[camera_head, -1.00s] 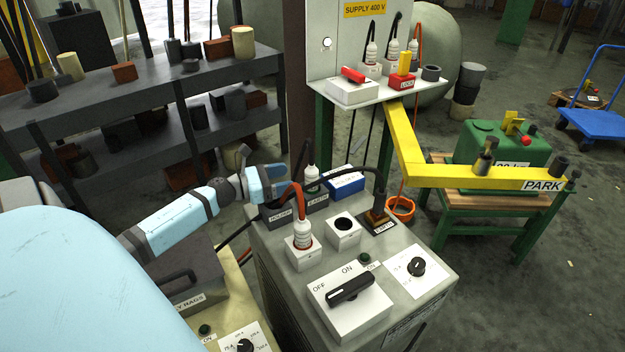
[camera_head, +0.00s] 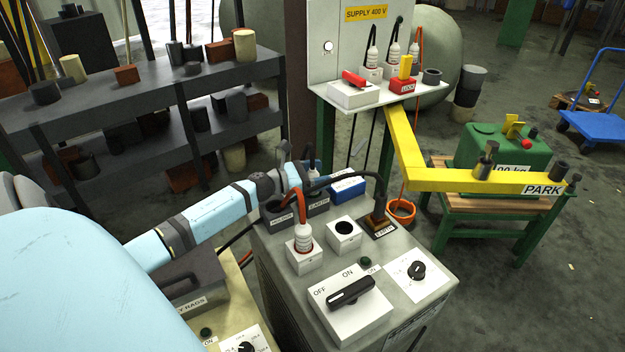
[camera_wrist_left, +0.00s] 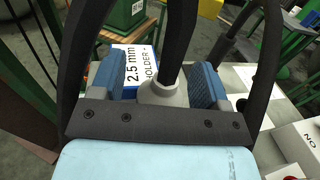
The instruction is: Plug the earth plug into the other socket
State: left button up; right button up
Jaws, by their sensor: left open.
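My left gripper (camera_head: 307,174) is open at the back of the grey machine. In the left wrist view, its blue pads (camera_wrist_left: 157,82) stand either side of a pale plug (camera_wrist_left: 160,92) with a thick black cable, with gaps on both sides. In the head view the gripper largely hides this plug. A white plug with an orange cable (camera_head: 303,238) stands in the front left socket. The white socket beside it (camera_head: 345,231) is empty.
A black ON/OFF switch (camera_head: 350,291) and a round knob (camera_head: 417,270) are on the machine top. A blue holder box (camera_head: 348,186) is behind the sockets. A yellow beam (camera_head: 455,177) extends behind, near a supply panel with plugs. A cluttered shelf (camera_head: 130,90) is at left.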

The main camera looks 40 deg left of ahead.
pick_arm(q)
jog(key=c, duration=0.9)
jog(key=shift+c, duration=1.2)
pick_arm(e)
jog(key=shift+r, duration=0.15)
pick_arm(q)
jog(key=shift+r, duration=0.1)
